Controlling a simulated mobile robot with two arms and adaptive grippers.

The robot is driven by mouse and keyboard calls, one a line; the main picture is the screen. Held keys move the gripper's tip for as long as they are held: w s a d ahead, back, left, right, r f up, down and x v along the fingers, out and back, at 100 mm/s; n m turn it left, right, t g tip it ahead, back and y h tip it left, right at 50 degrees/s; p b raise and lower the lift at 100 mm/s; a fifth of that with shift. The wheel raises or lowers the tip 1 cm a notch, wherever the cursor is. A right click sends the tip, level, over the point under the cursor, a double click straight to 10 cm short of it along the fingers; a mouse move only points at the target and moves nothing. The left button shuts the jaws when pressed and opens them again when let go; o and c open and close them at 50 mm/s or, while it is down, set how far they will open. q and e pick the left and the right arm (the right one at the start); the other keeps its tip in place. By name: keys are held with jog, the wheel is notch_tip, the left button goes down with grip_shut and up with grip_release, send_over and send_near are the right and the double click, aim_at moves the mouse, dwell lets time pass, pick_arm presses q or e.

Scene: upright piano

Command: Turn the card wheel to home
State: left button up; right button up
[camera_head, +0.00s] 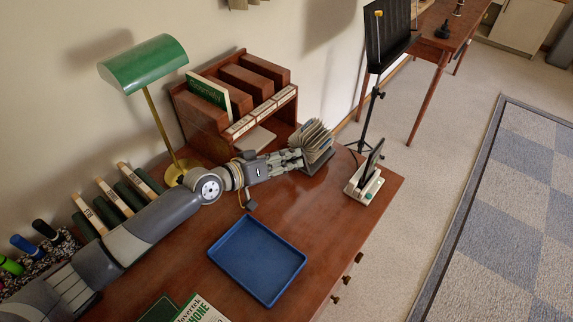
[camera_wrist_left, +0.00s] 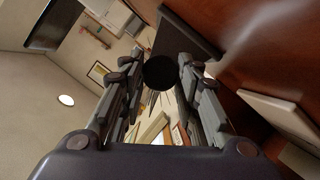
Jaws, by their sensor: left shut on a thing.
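The card wheel (camera_head: 318,137), a fan of pale cards on a dark stand, sits on the brown desk near its back right part. My left gripper (camera_head: 297,157) reaches it from the left, with its fingertips at the wheel's near side. In the left wrist view, a round black knob (camera_wrist_left: 159,73) lies between the two fingers of my left gripper (camera_wrist_left: 160,76), which is shut on it. The knob hides much of the wheel there. The cards' marks are too small to read. My right gripper is not in view.
A wooden organizer (camera_head: 205,130) stands behind my left arm, beside a green lamp (camera_head: 143,64). A desk phone (camera_head: 363,186) stands right of the wheel, near the desk edge. A blue tray (camera_head: 257,259) lies in front. Bare desk lies between tray and phone.

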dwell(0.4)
pick_arm(q)
jog(key=o, duration=1.1)
jog(key=shift+c, duration=0.2)
jog(key=v, duration=1.2)
